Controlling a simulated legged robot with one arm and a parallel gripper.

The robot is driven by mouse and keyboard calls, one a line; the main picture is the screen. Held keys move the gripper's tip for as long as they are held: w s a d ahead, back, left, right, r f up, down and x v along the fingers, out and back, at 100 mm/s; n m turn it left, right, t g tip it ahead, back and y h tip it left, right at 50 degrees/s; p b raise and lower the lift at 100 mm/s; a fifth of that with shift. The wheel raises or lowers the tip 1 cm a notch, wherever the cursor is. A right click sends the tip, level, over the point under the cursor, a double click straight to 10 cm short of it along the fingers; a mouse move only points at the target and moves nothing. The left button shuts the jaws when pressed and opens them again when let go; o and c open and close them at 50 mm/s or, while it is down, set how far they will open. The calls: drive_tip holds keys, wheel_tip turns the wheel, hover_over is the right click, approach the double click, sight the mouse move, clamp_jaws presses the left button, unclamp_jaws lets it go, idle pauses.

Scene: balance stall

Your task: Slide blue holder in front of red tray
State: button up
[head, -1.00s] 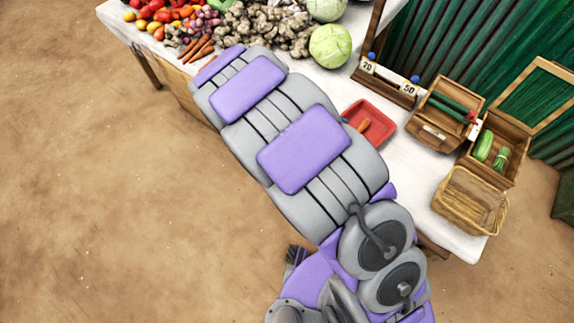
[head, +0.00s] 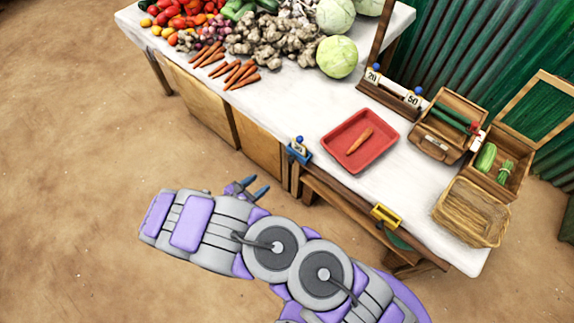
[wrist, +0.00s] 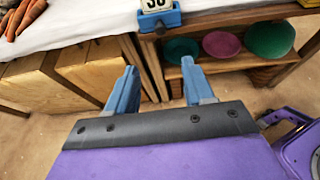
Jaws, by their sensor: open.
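The blue holder (head: 299,152) sits on the front edge of the table, left of the red tray, with a numbered card and blue knob on it. It also shows in the wrist view (wrist: 158,18), beyond the fingers. The red tray (head: 383,152) lies on the white tabletop with a carrot (head: 358,141) in it. A yellow holder (head: 386,216) is on the same edge, further right. My gripper (head: 248,187) is off the table's front side, short of the blue holder and not touching it. Its blue fingers (wrist: 157,90) are apart with nothing between them.
Carrots (head: 238,74), ginger and cabbages lie on the table's far left. A wooden rack (head: 391,92) with cards 20 and 50, wooden boxes (head: 445,125) and a wicker basket (head: 470,211) stand right. Bowls (wrist: 221,44) sit on a shelf below. The tray's front strip is clear.

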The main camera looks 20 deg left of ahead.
sight(290, 162)
drive_tip(key=b+x, duration=0.3)
drive_tip(key=x, duration=1.3)
drive_tip(key=shift+w+b, duration=0.3)
drive_tip(key=shift+b, duration=0.1)
drive_tip(key=shift+d, duration=0.2)
drive_tip(key=shift+c, duration=0.2)
clamp_jaws()
